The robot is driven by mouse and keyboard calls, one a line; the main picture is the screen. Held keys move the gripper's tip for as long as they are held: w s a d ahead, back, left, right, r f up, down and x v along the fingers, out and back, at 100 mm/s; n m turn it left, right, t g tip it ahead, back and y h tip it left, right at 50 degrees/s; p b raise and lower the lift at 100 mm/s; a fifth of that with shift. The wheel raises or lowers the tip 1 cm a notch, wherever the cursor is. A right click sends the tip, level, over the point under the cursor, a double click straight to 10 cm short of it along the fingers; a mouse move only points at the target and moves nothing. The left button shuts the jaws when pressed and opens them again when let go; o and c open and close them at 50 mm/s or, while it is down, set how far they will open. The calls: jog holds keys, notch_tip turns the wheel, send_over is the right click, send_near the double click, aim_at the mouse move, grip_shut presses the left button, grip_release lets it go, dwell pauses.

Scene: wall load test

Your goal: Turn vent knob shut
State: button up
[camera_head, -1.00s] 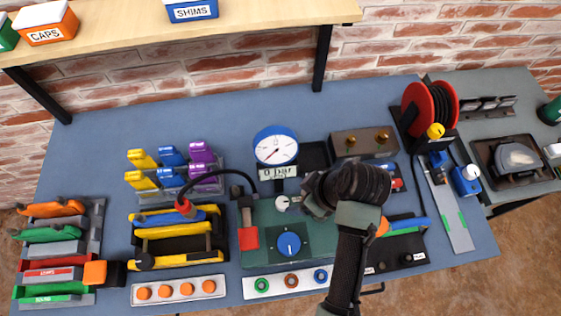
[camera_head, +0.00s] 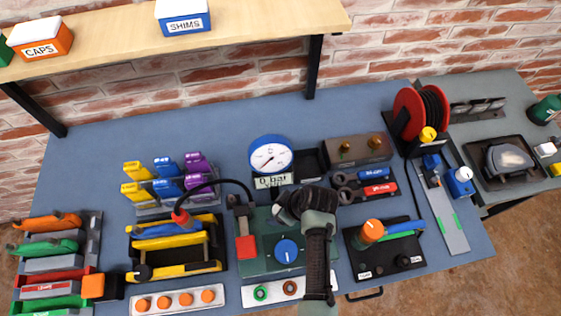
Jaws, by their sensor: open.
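A green panel (camera_head: 258,266) sits on the blue bench. It carries a large blue knob (camera_head: 286,252) with a white mark, and a red handle (camera_head: 246,247) at its left. No label shows which knob is the vent. My gripper (camera_head: 281,212) is over the panel's upper part, above the blue knob and apart from it. The small pale knob there is now mostly or wholly hidden by my gripper. My jaws are open, but the fingertips are too dark to tell whether they touch it. A round gauge (camera_head: 270,156) and a "0 bar" display (camera_head: 272,181) stand behind.
A black hose with a red end (camera_head: 181,216) arches to the panel's left. Plugs, a black tray (camera_head: 366,266) and a red reel (camera_head: 408,114) lie to the right. A white strip with colored rings (camera_head: 261,294) lies in front. The bench's back is clear.

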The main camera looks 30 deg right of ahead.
grip_shut()
dwell(0.4)
jog(key=shift+m, duration=0.3)
jog(key=m+h+p, duration=0.1)
jog(key=m+p, duration=0.1)
jog(key=m, duration=0.1)
jog(key=shift+a+m+h, duration=0.15)
jog(key=shift+m+h, duration=0.15)
jog(key=m, duration=0.2)
jog(key=m+h+p, duration=0.1)
jog(key=m, duration=0.1)
jog(key=shift+a+h, duration=0.1)
jog(key=shift+h, duration=0.2)
jog(key=m, duration=0.2)
jog(key=m+h, duration=0.1)
jog(key=m, duration=0.1)
jog(key=shift+w+a+f+m+h, duration=0.1)
jog(key=shift+m+h, duration=0.2)
jog(key=shift+m, duration=0.1)
jog(key=shift+m+g+h+b, duration=0.6)
jog(key=shift+m+g+b, duration=0.3)
jog(key=shift+m, duration=1.4)
